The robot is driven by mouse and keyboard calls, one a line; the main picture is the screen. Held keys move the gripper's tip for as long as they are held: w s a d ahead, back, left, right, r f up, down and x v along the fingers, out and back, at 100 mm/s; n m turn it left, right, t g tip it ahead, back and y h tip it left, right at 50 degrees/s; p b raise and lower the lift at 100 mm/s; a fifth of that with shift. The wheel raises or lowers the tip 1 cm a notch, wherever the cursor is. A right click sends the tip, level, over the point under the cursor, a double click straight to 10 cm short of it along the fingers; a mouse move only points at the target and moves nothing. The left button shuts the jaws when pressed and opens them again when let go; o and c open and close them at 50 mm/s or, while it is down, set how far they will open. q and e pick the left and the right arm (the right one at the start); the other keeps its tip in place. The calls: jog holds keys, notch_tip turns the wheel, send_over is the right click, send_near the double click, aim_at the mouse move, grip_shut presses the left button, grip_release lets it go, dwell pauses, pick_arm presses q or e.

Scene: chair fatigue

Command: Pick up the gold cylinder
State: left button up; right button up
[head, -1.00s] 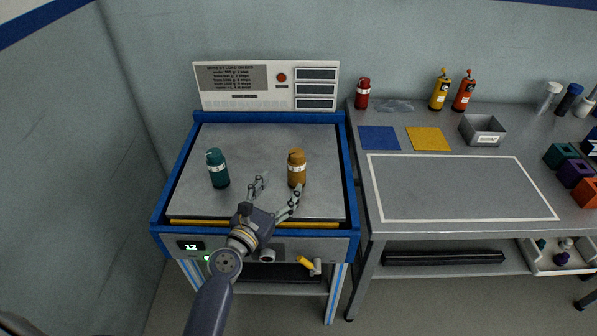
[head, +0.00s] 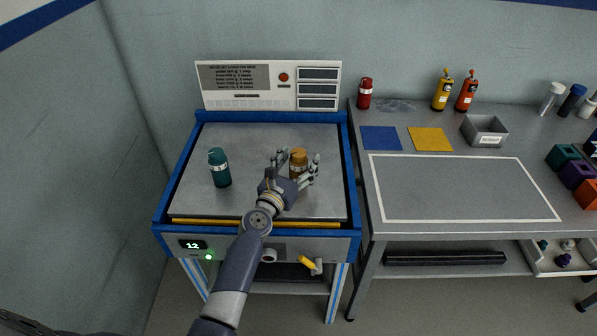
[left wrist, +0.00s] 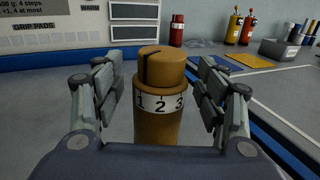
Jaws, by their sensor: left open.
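The gold cylinder (head: 298,162) stands upright on the grey plate (head: 255,140) of the blue-framed machine. In the left wrist view the gold cylinder (left wrist: 160,115) shows a white band with the numbers 1, 2, 3 and a dark line on its cap. My left gripper (head: 298,160) is open, with one finger on each side of the cylinder. In the left wrist view the left gripper (left wrist: 159,95) shows a gap on the left side; on the right, contact is hard to tell. The cylinder's lower part is hidden by the gripper. My right gripper is not seen.
A teal cylinder (head: 219,168) stands on the same plate, to the left. A panel (head: 268,86) rises behind the plate. To the right, a grey table (head: 460,185) carries a blue pad (head: 380,138), a yellow pad (head: 430,139), a grey bin (head: 484,131) and several bottles.

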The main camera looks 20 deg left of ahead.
pick_arm(q)
jog(key=shift+w, duration=0.1)
jog(key=c, duration=1.3)
jog(key=shift+r, duration=0.1)
jog(key=shift+c, duration=0.6)
jog(key=shift+r, duration=0.15)
